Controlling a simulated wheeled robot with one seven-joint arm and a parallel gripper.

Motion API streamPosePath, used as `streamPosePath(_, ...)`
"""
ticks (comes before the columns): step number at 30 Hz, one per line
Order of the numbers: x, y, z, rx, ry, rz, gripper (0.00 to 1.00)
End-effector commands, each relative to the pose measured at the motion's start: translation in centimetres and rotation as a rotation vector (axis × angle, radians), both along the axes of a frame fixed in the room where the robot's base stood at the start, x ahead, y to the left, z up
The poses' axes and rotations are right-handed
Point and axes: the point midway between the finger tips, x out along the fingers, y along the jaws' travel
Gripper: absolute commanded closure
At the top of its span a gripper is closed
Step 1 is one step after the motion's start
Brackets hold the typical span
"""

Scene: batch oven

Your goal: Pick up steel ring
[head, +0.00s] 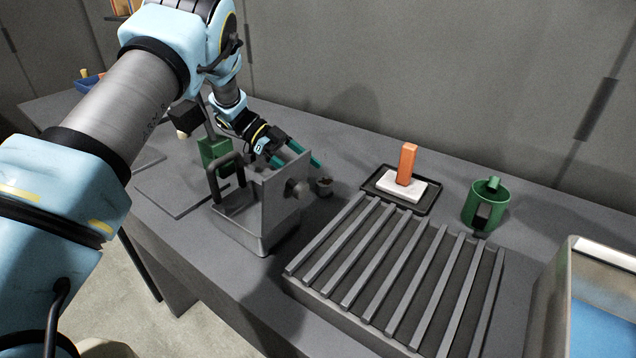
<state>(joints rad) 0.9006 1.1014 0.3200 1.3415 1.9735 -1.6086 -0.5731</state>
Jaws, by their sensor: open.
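I cannot make out a steel ring for certain in the head view. A small dark round piece with a brownish top (324,186) stands just right of the grey metal oven box (270,225); it is too small to identify. My gripper (299,164) has two teal fingers spread apart, pointing down and to the right. It is open, behind and above the oven box, and nothing shows between the fingers. The oven box has a dark handle on its left and a knob on its right side. It hides part of the bench behind it.
A slatted grey rack (395,270) fills the front middle. Behind it, a black tray (376,191) holds a white block with an upright orange block. A green mug-like container (484,208) stands right, and a bin with blue inside (600,315) at far right. A green block (213,150) stands behind the oven.

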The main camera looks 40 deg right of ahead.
Motion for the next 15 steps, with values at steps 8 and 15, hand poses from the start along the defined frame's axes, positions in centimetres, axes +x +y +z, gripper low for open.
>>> streamPosePath(8, -2.6, -1.1, -0.6, 0.0, 0.001, 0.001, 0.12)
streamPosePath(15, -4.9, -2.2, -2.1, -0.002, -0.002, 0.003, 0.12)
